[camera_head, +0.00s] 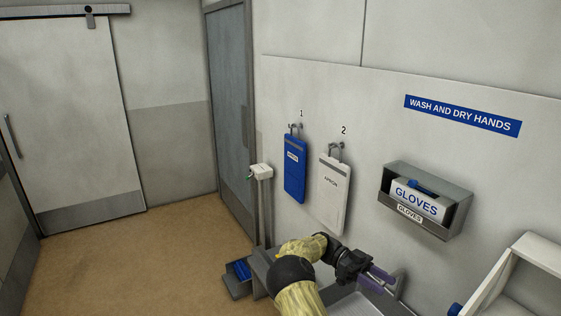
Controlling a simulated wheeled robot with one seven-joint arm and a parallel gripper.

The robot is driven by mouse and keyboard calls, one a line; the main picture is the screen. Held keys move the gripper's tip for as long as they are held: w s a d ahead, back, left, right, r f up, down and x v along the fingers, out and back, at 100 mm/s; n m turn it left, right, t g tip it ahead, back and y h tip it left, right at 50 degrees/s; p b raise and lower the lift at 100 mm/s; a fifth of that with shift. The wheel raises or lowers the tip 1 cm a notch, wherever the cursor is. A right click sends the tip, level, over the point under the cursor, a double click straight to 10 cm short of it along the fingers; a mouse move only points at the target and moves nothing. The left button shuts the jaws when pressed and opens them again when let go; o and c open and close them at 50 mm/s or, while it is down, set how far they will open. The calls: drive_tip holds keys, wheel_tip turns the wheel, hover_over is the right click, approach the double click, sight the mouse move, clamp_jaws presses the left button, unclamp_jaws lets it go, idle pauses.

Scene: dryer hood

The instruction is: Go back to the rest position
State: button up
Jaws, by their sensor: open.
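My gripper (377,281) is at the lower middle of the head view, at the end of my arm in a yellowish sleeve. Its two purple-tipped fingers are apart, and I see nothing between them. It is over a grey metal basin (345,305) against the wall. My arm hides part of the basin.
A blue apron (294,172) and a white apron (333,195) hang on wall hooks. A glove box (418,199) sits in a grey wall holder to the right. A white frame (513,272) stands at lower right. Brown floor (130,262) is open at left.

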drive_tip(key=w+d+r+n+t+h+b, duration=0.2)
drive_tip(key=w+d+n+t+h, duration=0.15)
drive_tip(key=d+t, duration=0.3)
drive_tip(key=w+d+r+n+t+h+b, duration=0.2)
drive_tip(key=w+d+n+t, duration=0.1)
drive_tip(key=d+n+t, duration=0.4)
drive_tip(key=w+a+f+n+t+y+b, duration=0.35)
drive_tip(key=a+n+t+y, duration=0.25)
drive_tip(key=a+t+y, duration=0.3)
drive_tip(key=s+a+f+n+y+b, duration=0.1)
drive_tip(key=s+a+f+n+y, duration=0.15)
drive_tip(key=a, duration=0.25)
drive_tip(key=s+a+f+n+y, duration=0.1)
drive_tip(key=s+a+f+y, duration=0.1)
drive_tip(key=s+a, duration=0.25)
drive_tip(key=s+a+f+n+g+y, duration=0.1)
drive_tip(key=s+a+g, duration=0.1)
drive_tip(key=s, duration=0.5)
drive_tip(key=s+a+f+n+g+y+b, duration=0.1)
drive_tip(key=s+a+f+n, duration=0.1)
drive_tip(key=s, duration=0.5)
drive_tip(key=s+a+f+n+g+y+b, duration=0.1)
drive_tip(key=s+a+f+n+g, duration=0.1)
drive_tip(key=s+a, duration=0.2)
drive_tip(key=s, duration=0.3)
drive_tip(key=shift+a+f+g, duration=0.2)
drive_tip(key=shift+f+g, duration=0.05)
drive_tip(key=shift+g, duration=0.1)
drive_tip(key=shift+s, duration=0.1)
drive_tip(key=shift+c, duration=0.3)
